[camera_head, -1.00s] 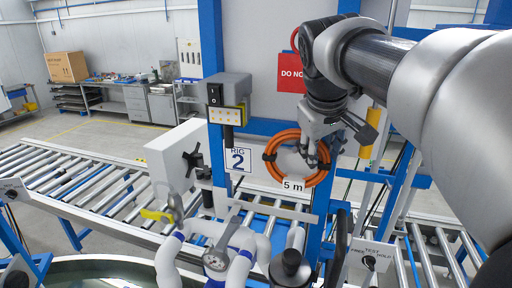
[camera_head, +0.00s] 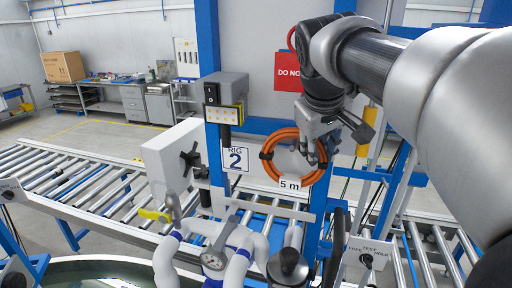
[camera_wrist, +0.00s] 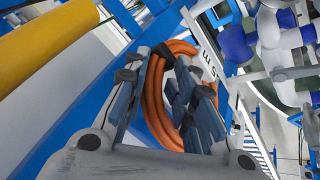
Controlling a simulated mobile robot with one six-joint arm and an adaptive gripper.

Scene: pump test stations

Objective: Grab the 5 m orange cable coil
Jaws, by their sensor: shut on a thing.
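The orange cable coil (camera_head: 284,180) hangs in front of the blue frame of rig 2, with a white "5 m" tag (camera_head: 289,184) at its lower edge. My gripper (camera_head: 312,150) is at the coil's upper right side, its fingers pointing down. In the wrist view the orange coil (camera_wrist: 154,98) passes between the two fingers of my gripper (camera_wrist: 168,92), which are shut on it. The tag also shows in the wrist view (camera_wrist: 207,64), partly hidden by the fingers. How the coil is hung is hidden.
A red sign (camera_head: 287,71) is on the panel above the coil. A grey switch box (camera_head: 225,92) stands to the left. A yellow cylinder (camera_head: 367,131) is close on the right. A roller conveyor (camera_head: 70,192) runs behind.

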